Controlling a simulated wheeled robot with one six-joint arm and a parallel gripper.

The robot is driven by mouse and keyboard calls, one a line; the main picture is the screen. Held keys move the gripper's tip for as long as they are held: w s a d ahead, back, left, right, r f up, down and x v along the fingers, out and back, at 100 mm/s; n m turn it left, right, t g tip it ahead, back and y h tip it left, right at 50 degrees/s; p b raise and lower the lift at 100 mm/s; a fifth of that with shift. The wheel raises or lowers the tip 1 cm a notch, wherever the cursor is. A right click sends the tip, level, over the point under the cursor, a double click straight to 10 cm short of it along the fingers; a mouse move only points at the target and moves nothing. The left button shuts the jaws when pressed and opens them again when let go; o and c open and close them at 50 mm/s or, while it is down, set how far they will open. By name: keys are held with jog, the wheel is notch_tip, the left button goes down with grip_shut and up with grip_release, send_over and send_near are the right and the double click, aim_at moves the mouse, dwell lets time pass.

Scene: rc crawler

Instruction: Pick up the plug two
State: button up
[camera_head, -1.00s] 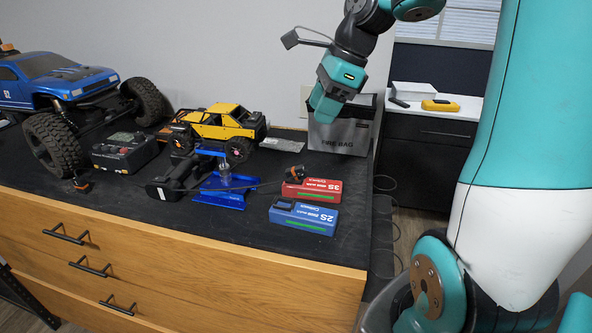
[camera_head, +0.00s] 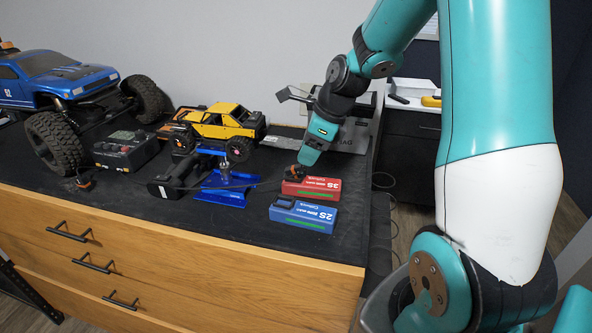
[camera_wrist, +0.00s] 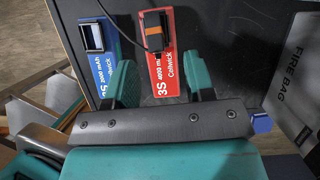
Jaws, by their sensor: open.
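A small black-and-orange plug (camera_head: 296,172) sits at the red 3S battery (camera_head: 322,188). In the wrist view the plug (camera_wrist: 154,38) lies on the battery's top, with a thin dark cable beside it. A similar plug (camera_head: 84,180) lies at the far left of the mat; I cannot tell which is plug two. My gripper (camera_head: 307,160) is just above and behind the red battery. In the wrist view my gripper (camera_wrist: 162,78) is open and empty, its teal fingers either side of the red battery's near part, with the plug beyond the fingertips.
A blue 2S battery (camera_head: 304,216) lies close in front of the red one. A blue stand (camera_head: 226,186), black charger (camera_head: 126,150), yellow crawler (camera_head: 226,120) and blue truck (camera_head: 60,82) stand left. The fire bag (camera_wrist: 294,88) is close on the right.

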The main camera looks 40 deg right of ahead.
aim_at(302, 166)
jog(key=p+x, duration=0.1)
jog(key=x, duration=0.3)
jog(key=shift+s+a+f, duration=0.1)
jog(key=shift+a+f, duration=0.15)
jog(key=shift+f, duration=0.1)
jog(key=shift+c, duration=0.2)
grip_shut()
jog(key=shift+r, duration=0.15)
